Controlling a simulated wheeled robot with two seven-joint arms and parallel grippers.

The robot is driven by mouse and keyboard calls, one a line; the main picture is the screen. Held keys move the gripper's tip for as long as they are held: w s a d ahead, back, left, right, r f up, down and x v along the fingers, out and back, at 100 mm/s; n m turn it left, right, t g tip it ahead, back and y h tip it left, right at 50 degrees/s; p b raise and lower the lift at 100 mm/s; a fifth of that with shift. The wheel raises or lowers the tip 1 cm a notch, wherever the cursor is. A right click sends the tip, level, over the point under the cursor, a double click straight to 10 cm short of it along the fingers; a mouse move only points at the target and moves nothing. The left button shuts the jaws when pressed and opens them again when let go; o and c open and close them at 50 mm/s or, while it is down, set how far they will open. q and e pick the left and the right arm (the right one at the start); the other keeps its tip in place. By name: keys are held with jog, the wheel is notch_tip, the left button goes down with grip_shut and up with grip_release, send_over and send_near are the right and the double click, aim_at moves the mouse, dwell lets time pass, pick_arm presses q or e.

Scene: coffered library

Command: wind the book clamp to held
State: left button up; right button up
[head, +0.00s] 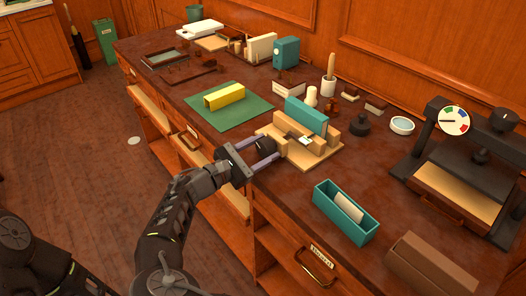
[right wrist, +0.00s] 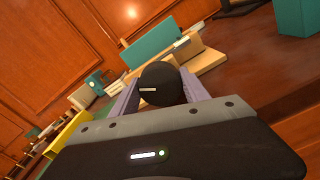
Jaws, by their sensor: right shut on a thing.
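The book clamp (head: 290,154) is a pale wooden frame on a base board near the front edge of the desk. A teal book (head: 307,116) stands upright between its wooden blocks; it also shows in the right wrist view (right wrist: 152,43). My right gripper (head: 271,149) reaches in from the front left and is shut on the clamp's dark round knob (right wrist: 162,84), with one finger on each side. A pale line marks the knob's face. Whether the blocks press on the book cannot be told. My left gripper is not in view.
A yellow block (head: 224,96) lies on a green mat (head: 228,112) to the left. A teal box (head: 346,212) stands to the right, before a black press with a dial (head: 454,121). An open drawer (head: 310,262) juts out below.

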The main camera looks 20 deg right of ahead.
jog(key=shift+m+b, duration=0.85)
jog(key=shift+m, duration=0.95)
jog(key=o, duration=1.4)
jog(key=shift+c, duration=0.2)
jog(key=v, duration=0.8)
jog(key=shift+b, duration=0.35)
